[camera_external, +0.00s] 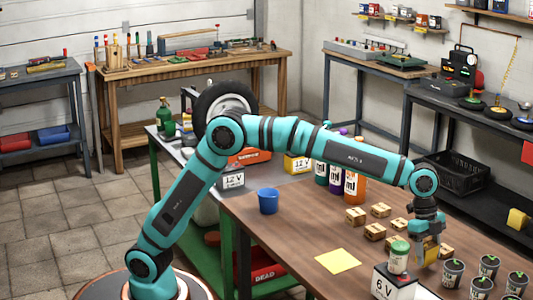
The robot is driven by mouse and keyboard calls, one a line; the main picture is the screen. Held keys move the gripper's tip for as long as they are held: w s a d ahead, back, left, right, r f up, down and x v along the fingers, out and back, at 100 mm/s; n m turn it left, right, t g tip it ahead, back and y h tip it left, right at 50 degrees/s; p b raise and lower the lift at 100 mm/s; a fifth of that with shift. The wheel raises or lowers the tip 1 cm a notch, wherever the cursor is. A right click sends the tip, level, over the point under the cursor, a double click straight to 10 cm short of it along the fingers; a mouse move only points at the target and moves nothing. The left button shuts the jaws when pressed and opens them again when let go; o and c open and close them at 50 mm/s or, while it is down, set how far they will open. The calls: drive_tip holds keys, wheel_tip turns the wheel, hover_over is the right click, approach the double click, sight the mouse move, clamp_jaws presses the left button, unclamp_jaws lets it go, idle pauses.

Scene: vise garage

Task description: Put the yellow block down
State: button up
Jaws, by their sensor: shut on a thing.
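My gripper (428,236) points down above the right part of the brown table. It is shut on the yellow block (421,247), which shows partly between and below the fingers. I cannot tell whether the block touches the table. A flat yellow square (338,261) lies on the table to the left of the gripper.
Several wooden blocks (355,215) lie left of my gripper. A white-and-green jar (399,256) and a 6 V box (393,283) stand close at its lower left. Several dark pots (453,272) stand at the right. A blue cup (268,200) and bottles (355,185) stand further back.

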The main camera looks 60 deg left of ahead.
drive_tip(key=shift+f, duration=1.2)
drive_tip(key=o, duration=1)
drive_tip(key=shift+f, duration=0.1)
drive_tip(key=shift+c, duration=0.2)
drive_tip(key=v, duration=1.2)
